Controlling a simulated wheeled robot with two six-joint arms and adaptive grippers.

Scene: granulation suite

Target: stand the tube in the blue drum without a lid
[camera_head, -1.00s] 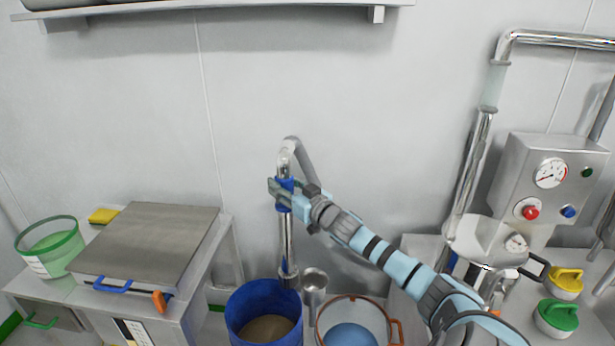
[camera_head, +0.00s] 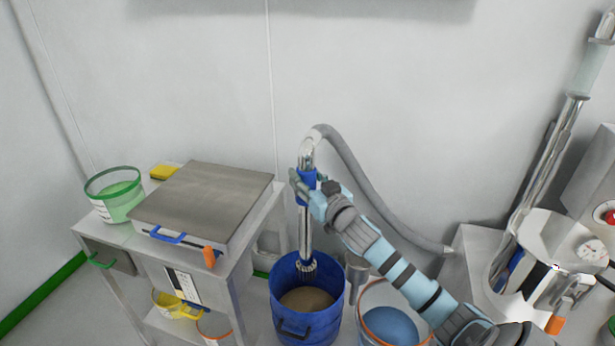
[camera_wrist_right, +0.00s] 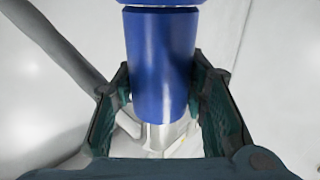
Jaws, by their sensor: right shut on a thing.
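The tube (camera_head: 304,228) is a shiny metal suction lance with a blue grip sleeve and a grey hose at its top. It hangs about upright. My right gripper (camera_head: 308,187) is shut on its blue sleeve, which also fills the middle of the right wrist view (camera_wrist_right: 161,65) between the dark fingers. The blue drum without a lid (camera_head: 307,325) stands open below, with tan powder inside. My left gripper is not in view.
A steel cart (camera_head: 205,262) with a green tub (camera_head: 115,195) stands left. The hose (camera_head: 375,195) trails to the machine at right.

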